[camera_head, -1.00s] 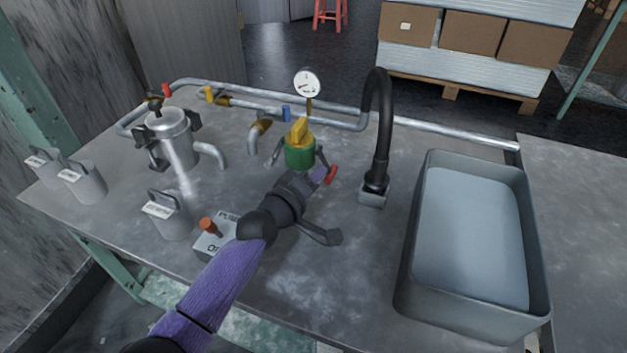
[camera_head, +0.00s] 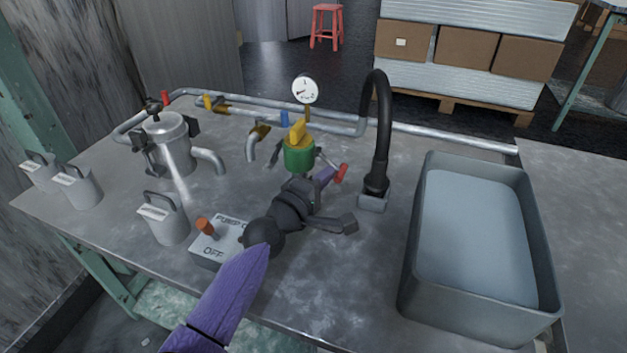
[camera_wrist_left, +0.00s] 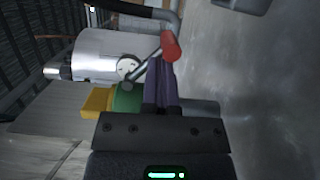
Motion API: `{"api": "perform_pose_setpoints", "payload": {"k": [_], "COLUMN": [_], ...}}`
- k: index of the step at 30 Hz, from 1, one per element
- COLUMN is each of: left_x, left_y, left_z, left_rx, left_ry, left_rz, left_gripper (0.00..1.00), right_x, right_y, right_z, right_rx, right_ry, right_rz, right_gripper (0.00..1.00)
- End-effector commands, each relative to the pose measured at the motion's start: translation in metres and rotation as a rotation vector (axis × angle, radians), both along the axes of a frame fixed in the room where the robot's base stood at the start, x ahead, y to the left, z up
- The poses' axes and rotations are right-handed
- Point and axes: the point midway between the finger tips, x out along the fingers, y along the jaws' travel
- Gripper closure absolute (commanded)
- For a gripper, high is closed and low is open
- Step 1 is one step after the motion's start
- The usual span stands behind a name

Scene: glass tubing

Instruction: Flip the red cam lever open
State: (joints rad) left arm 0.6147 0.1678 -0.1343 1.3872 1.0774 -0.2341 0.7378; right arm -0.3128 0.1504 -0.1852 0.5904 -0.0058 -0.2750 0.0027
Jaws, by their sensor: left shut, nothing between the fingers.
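The cam lever has a red grip (camera_head: 341,173) and a thin grey arm, and stands out to the right of the green coupling body (camera_head: 299,155). My gripper hides the lower part of the coupling. My right gripper is not in view.
A black hose faucet (camera_head: 378,130) stands just right of the lever, with a large grey basin (camera_head: 415,235) beyond. A pump switch box (camera_head: 215,250) lies left of my wrist. A gauge (camera_head: 305,89) and pipes run behind. A metal canister (camera_head: 175,150) stands left.

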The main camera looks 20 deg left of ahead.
Motion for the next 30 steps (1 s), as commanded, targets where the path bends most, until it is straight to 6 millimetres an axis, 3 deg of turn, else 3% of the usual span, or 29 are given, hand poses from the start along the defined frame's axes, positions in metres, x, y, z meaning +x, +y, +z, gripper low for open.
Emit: {"api": "perform_pose_setpoints", "payload": {"k": [18, 30], "left_x": [0.000, -0.001], "left_y": [-0.010, -0.011], "left_z": [0.012, 0.014], "left_rx": [-0.398, -0.432], "left_ry": [0.012, 0.013], "left_rz": [0.000, 0.000], "left_gripper": [1.00, 1.00], "right_x": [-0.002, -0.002], "right_y": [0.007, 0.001], "right_z": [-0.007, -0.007], "right_rx": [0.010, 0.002], "right_ry": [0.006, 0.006], "right_rz": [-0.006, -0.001], "right_gripper": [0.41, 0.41]}}
